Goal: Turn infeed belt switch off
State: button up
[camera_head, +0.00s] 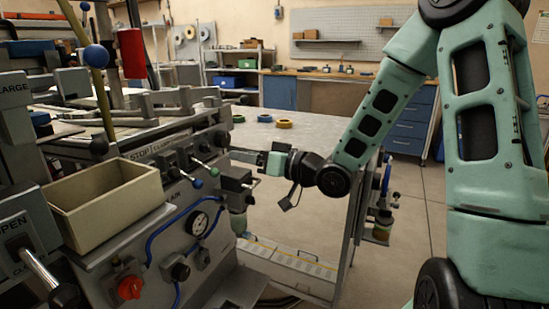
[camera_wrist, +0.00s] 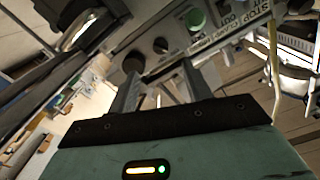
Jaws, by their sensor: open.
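My gripper (camera_head: 240,156) reaches in from the right, with its fingers pointing left at the machine's control panel (camera_head: 150,238). In the wrist view my gripper (camera_wrist: 160,72) is open, with nothing seen between its fingers. Beyond the fingertips, the panel carries a dark round knob (camera_wrist: 133,62), a small black knob (camera_wrist: 160,45) and a green button (camera_wrist: 194,17). The lettering there is upside down and only partly readable. I cannot tell which control is the infeed belt switch, or whether a finger touches any knob.
A beige open bin (camera_head: 110,200) sits on the machine's near side. A red knob (camera_head: 130,287), a pressure gauge (camera_head: 198,223) and blue hoses are on the panel below. Tape reels (camera_head: 284,124) lie on the grey table behind. The floor at right is partly clear.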

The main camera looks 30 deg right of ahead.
jog(key=b+v, duration=0.7)
jog(key=b, duration=0.2)
jog(key=shift+b, duration=0.4)
